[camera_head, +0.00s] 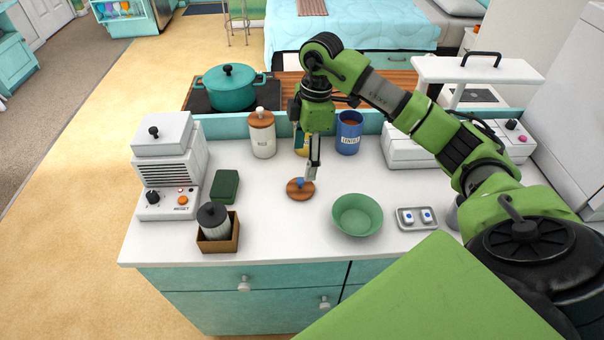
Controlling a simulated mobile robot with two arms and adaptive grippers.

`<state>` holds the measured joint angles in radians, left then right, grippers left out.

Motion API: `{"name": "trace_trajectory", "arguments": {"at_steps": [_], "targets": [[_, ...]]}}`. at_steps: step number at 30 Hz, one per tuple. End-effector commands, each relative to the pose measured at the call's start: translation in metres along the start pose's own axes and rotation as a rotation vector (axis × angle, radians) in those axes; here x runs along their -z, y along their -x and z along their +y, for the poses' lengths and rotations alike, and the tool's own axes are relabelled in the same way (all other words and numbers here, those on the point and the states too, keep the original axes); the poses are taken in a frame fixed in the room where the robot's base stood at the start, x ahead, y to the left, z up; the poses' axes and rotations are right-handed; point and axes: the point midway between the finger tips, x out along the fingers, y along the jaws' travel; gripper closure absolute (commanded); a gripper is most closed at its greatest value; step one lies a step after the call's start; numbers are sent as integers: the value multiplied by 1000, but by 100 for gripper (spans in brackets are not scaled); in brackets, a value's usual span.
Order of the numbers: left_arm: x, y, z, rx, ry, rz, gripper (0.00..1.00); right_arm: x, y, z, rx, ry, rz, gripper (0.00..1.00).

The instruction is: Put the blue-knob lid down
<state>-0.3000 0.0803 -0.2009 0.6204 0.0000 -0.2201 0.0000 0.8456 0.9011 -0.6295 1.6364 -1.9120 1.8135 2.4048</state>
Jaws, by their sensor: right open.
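The blue-knob lid (299,190) is a round wooden disc with a small blue knob on top. It lies flat on the white counter (265,205), left of the green bowl. My right gripper (312,171) comes down from above, just over the lid and slightly right of the knob. It is open, with its fingers close to the knob; whether they touch it is hard to tell. My left gripper is not in view.
The green bowl (357,215) stands right of the lid, with a small tray (417,218) beyond it. Canisters (262,133) and a blue jar (349,132) stand behind. A wooden box (219,233), dark green block (225,187) and white appliance (168,165) are at left. Counter between is clear.

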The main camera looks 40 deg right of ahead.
Motion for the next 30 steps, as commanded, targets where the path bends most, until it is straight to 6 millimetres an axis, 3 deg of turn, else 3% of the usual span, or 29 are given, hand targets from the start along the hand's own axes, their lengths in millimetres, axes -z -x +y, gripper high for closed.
{"name": "trace_trajectory", "arguments": {"at_steps": [3, 9, 30], "targets": [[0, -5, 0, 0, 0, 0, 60, 0, 18, 1, -3, 0, 1, 31], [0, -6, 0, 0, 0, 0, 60, 0, 32, 0, 0, 0, 0, 31], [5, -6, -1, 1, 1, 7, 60, 0, 32, 0, 1, 0, 0, 31]]}}
